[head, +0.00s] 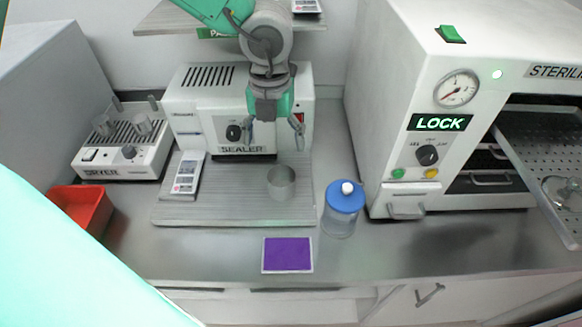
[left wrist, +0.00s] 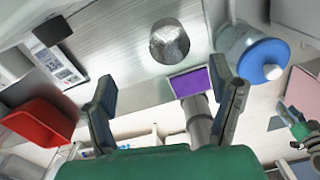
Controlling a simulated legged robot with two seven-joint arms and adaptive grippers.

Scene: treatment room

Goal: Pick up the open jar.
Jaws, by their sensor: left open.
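The open jar (head: 281,183) is a small, clear grey cup without a lid. It stands on the ribbed grey board in front of the sealer, and it also shows in the left wrist view (left wrist: 170,43). My left gripper (head: 273,133) is open and empty, above and behind the jar in the head view, apart from it. Both its fingers show spread in the left wrist view (left wrist: 168,85), with the jar beyond their tips. A small green and dark part at the right of the left wrist view looks like my right gripper (left wrist: 299,130); its jaws are unclear.
A blue-lidded jar (head: 342,212) stands right of the open jar. A purple pad (head: 287,255) lies in front. The sealer (head: 196,128) is behind, a sterilizer (head: 395,80) at right. A remote-like device (head: 187,172), a dryer (head: 120,150) and a red bin (head: 84,207) are left.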

